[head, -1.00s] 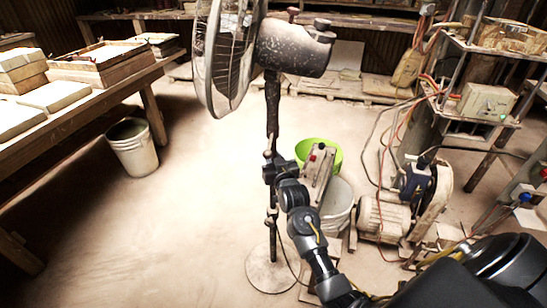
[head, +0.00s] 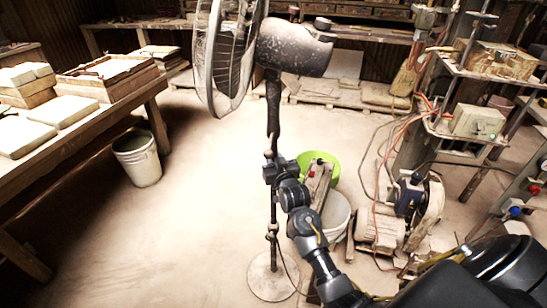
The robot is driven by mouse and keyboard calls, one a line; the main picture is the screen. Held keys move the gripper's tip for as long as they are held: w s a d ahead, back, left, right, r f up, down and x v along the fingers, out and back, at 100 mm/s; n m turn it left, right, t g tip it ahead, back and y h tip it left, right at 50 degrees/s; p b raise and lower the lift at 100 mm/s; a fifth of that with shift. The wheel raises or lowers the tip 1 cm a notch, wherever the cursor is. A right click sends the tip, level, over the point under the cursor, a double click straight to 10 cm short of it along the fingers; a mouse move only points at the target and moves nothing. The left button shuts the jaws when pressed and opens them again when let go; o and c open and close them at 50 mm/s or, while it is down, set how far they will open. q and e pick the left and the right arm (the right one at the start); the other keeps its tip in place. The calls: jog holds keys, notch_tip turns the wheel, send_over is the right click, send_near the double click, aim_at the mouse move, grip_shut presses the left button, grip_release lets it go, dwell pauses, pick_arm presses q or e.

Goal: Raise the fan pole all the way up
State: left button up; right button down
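The standing fan has a dusty round cage (head: 226,55) and a motor housing (head: 293,47) at the top. Its upright pole (head: 273,110) runs down to a round floor base (head: 272,276). My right arm reaches in from the lower right, and its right gripper (head: 268,173) is at the pole around mid-height. It appears shut around the pole; its fingers are small and partly hidden. A collar (head: 272,229) shows on the pole below the gripper. My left gripper is not in view.
A green basin (head: 325,160) and a white bucket (head: 337,213) stand close behind my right forearm. A motor unit (head: 380,230) with loose cables is to the right. A table (head: 100,118) with tiles and another bucket (head: 138,160) are on the left. Floor left of the pole is clear.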

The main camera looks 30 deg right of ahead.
jog(key=shift+r, duration=0.2)
jog(key=c, duration=1.3)
grip_release()
jog(key=shift+f, duration=0.1)
jog(key=b+v, duration=0.1)
jog(key=v, duration=0.9)
jog(key=shift+s+a, duration=0.1)
jog(key=shift+s, duration=0.3)
